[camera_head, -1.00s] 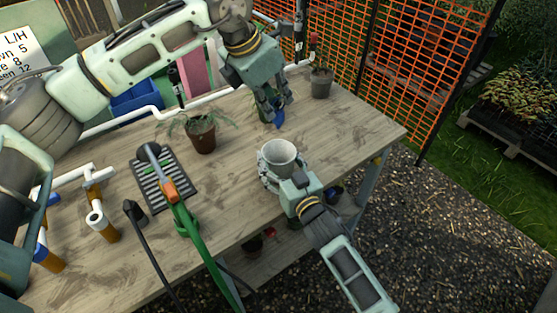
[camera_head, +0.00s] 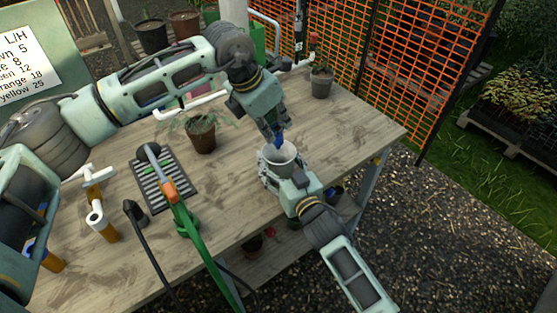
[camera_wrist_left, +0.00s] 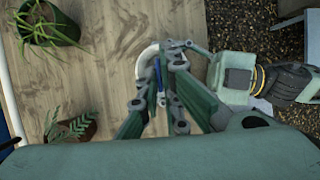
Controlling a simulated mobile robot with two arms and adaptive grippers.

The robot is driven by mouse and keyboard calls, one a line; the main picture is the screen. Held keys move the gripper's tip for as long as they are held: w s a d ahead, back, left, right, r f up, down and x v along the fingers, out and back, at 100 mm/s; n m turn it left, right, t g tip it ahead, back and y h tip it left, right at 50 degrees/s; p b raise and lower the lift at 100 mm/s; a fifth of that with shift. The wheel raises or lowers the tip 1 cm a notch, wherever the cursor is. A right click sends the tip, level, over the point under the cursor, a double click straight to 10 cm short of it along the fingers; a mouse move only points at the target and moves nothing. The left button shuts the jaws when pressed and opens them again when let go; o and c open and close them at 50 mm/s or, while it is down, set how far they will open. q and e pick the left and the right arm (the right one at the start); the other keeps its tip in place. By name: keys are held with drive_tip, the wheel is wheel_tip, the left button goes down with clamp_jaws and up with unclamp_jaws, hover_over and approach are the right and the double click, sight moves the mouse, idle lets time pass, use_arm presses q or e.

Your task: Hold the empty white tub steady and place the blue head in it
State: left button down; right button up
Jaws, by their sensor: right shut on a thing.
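The white tub (camera_head: 269,160) stands upright near the right front edge of the bench. My right gripper (camera_head: 272,178) is shut on the tub's near side. My left gripper (camera_head: 278,133) points down over the tub's far rim, shut on the blue head (camera_head: 279,141). The head is just above or at the tub's mouth; I cannot tell whether it touches. In the left wrist view, the left fingers (camera_wrist_left: 170,88) mostly hide the blue head (camera_wrist_left: 161,97), and part of the white tub's rim (camera_wrist_left: 147,62) shows behind them.
A potted plant (camera_head: 201,137) stands left of the tub and another pot (camera_head: 321,84) stands at the back right. A dark slatted tray (camera_head: 162,178) with a green hose wand (camera_head: 190,222) lies to the left. Bare bench (camera_head: 350,125) is right of the tub.

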use_arm(q)
drive_tip(key=shift+f, duration=1.4)
drive_tip(key=c, duration=1.9)
unclamp_jaws()
use_arm(e)
drive_tip(key=shift+f, duration=0.1)
use_arm(q)
drive_tip(key=shift+o, duration=0.2)
drive_tip(key=v, duration=1.2)
drive_tip(key=shift+d, duration=0.1)
use_arm(e)
drive_tip(key=o, duration=1.2)
